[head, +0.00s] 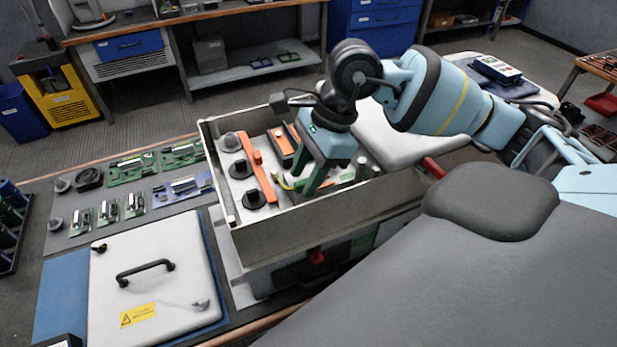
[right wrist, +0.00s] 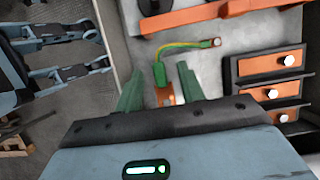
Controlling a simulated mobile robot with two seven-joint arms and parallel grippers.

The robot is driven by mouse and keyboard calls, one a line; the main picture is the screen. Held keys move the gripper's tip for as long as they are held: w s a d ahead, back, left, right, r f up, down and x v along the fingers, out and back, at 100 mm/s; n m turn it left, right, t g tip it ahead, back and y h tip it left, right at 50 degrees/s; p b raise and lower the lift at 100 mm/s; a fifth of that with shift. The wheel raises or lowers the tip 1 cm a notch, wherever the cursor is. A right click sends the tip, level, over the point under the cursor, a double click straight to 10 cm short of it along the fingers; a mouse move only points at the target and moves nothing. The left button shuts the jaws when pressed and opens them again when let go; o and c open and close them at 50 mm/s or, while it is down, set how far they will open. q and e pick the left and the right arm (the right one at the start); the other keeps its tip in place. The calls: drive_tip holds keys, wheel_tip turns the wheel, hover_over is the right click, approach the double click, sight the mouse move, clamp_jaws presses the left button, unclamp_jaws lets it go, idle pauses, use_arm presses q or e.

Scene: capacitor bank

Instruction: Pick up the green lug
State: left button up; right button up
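The green lug (right wrist: 159,73) shows in the right wrist view, on the end of a short green-yellow wire (right wrist: 181,47) that runs to a small terminal at its right. Part of the wire also shows in the head view (head: 285,184). My right gripper (right wrist: 158,82) is open, one green finger on each side of the lug, with a gap on both sides. An orange-copper piece shows between the fingers, nearer the palm. In the head view the right gripper (head: 322,182) points down into the open cabinet (head: 290,236). My left gripper is not in view.
Orange bars (head: 259,168) and dark round caps stand left of the gripper inside the cabinet. Orange blocks with bolts (right wrist: 268,66) stand at right in the wrist view. The cabinet walls surround the space. A white lid (head: 150,285) and circuit boards (head: 131,168) lie left.

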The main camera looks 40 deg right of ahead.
sight(296, 184)
drive_tip(key=shift+f, duration=0.25)
clamp_jaws()
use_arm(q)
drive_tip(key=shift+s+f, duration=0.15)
use_arm(e)
drive_tip(key=shift+r, duration=0.1)
